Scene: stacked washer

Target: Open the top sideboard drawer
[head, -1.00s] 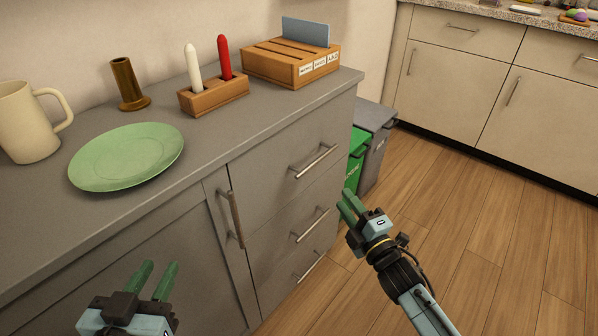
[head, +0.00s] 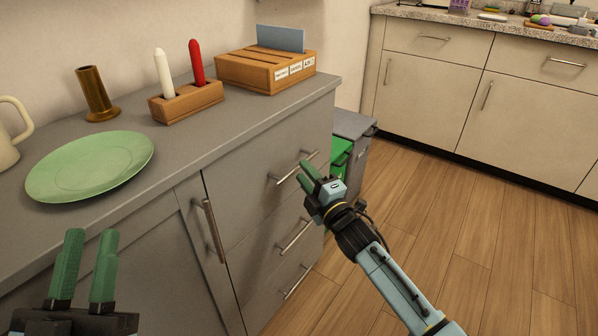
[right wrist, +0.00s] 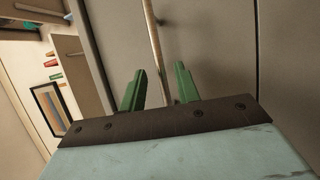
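The grey sideboard (head: 155,225) has several drawers stacked at its right end, all shut. The top drawer (head: 262,190) has a silver bar handle (head: 284,180). My right gripper (head: 303,172) is open at the right part of this handle and partly covers it. In the right wrist view a bar handle (right wrist: 153,40) runs between and beyond the green fingers (right wrist: 160,78); the fingers are not closed on it. The drawer front lies behind it. My left gripper (head: 90,236) is open and empty in front of the sideboard's left part.
The wooden floor (head: 450,230) is clear.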

